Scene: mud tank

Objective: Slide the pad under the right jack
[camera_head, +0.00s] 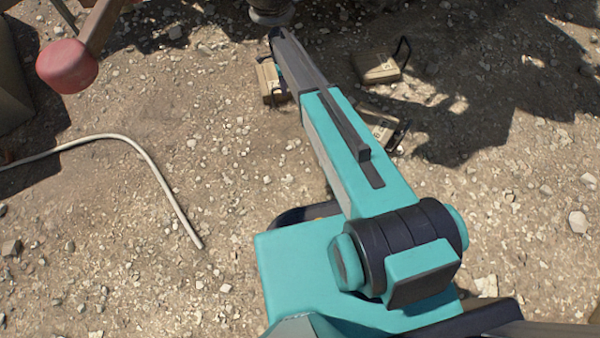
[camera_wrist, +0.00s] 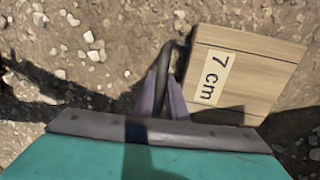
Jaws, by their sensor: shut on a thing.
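In the wrist view, my gripper (camera_wrist: 163,98) is shut on the dark loop handle of a tan wooden pad (camera_wrist: 250,65) marked "7 cm". The pad lies to the right of the fingers. In the head view, a tan pad (camera_head: 267,84) shows just left of the end of my arm, partly hidden by it. My fingertips are hidden there. A dark round jack foot (camera_head: 270,12) shows at the top edge, just beyond the arm's end. The rest of the jack is out of view, and the gap below its foot is hard to tell.
Two more tan pads with dark handles lie right of my arm, one farther (camera_head: 376,67) and one nearer (camera_head: 378,122). A red rounded end on a beam (camera_head: 67,66) is at upper left. A pale hose (camera_head: 150,160) lies on the left. Open gravel ground is at the right.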

